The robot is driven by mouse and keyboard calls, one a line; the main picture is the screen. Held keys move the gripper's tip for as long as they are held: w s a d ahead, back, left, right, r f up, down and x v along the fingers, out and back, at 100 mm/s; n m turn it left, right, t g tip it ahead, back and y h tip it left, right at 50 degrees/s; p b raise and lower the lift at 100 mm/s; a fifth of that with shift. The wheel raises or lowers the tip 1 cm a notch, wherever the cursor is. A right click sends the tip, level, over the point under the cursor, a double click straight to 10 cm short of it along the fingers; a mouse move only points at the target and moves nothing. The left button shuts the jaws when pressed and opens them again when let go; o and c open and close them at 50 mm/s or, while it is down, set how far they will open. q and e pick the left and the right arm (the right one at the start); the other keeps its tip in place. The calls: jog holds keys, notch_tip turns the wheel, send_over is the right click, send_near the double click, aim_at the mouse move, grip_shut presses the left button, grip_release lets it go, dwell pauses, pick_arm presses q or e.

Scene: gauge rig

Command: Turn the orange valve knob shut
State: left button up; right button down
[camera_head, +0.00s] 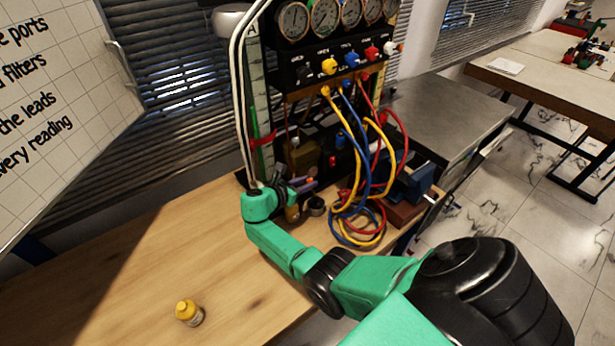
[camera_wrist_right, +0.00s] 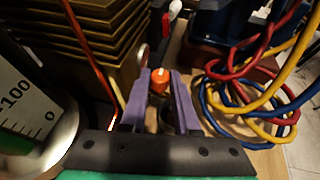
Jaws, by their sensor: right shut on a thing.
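The orange valve knob (camera_wrist_right: 160,77) shows in the right wrist view between the tips of two purple fingers. My right gripper (camera_wrist_right: 160,88) is shut on it, one finger on each side. In the head view my right gripper (camera_head: 306,184) is at the foot of the gauge rig (camera_head: 310,72), low over the wooden bench. My left gripper is in neither view.
Blue, red and yellow leads (camera_head: 362,215) hang in loops just right of the hand. A graduated tube (camera_wrist_right: 25,105) with green liquid stands close left in the wrist view.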

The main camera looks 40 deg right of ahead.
jog(key=shift+m+g+b, duration=0.4)
jog(key=shift+g, duration=0.1)
jog(key=shift+r, duration=0.1)
jog(key=c, duration=0.6)
grip_release()
jog(key=shift+c, duration=0.2)
